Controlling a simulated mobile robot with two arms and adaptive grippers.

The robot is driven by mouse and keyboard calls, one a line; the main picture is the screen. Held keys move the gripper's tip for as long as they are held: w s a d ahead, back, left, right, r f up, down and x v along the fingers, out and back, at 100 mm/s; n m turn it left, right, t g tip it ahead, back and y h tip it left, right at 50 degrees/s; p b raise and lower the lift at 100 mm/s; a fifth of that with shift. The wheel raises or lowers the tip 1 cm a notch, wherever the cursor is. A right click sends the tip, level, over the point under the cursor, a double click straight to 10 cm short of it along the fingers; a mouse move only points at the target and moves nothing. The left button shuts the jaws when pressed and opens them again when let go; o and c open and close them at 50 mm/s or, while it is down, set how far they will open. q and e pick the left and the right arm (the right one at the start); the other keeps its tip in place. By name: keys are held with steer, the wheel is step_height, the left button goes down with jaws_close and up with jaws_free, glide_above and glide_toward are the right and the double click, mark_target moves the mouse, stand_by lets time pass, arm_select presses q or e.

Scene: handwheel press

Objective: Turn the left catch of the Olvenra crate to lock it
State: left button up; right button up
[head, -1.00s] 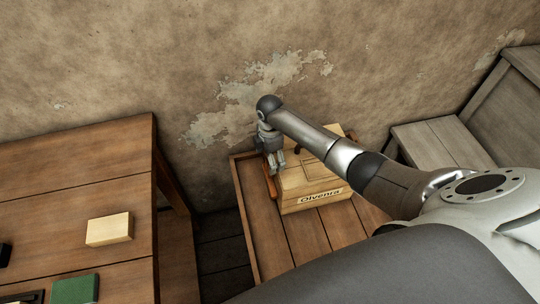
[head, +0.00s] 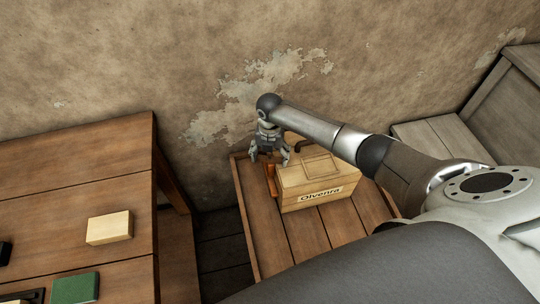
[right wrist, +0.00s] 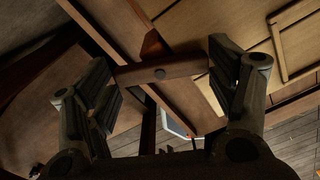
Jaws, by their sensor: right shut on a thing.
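The Olvenra crate (head: 288,201) is a pale wooden box with a name label on its front, standing on a slatted wooden table. My right gripper (head: 269,158) is at the crate's back left, its fingers spread apart. In the right wrist view, my right gripper (right wrist: 162,82) has its fingers at the two ends of a short brown wooden bar, which looks like the left catch (right wrist: 162,72); it is shut on it. An orange-brown piece (head: 271,181) stands along the crate's left side. The catch is hard to make out in the head view. My left gripper is not in view.
The slatted table (head: 262,235) has clear boards in front of the crate. A brown table (head: 60,180) at left holds a pale block (head: 109,228) and a green block (head: 75,288). Grey wooden furniture (head: 440,138) stands at right. The wall is close behind the crate.

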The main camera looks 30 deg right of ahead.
mark_target(270, 158)
steer(key=n+b, duration=0.1)
steer(key=n, duration=0.3)
steer(key=shift+s+f+n, duration=0.1)
steer(key=shift+n, duration=0.3)
stand_by(0.4)
steer(key=o, duration=1)
step_height(270, 158, up, 12)
steer(key=shift+r, duration=0.2)
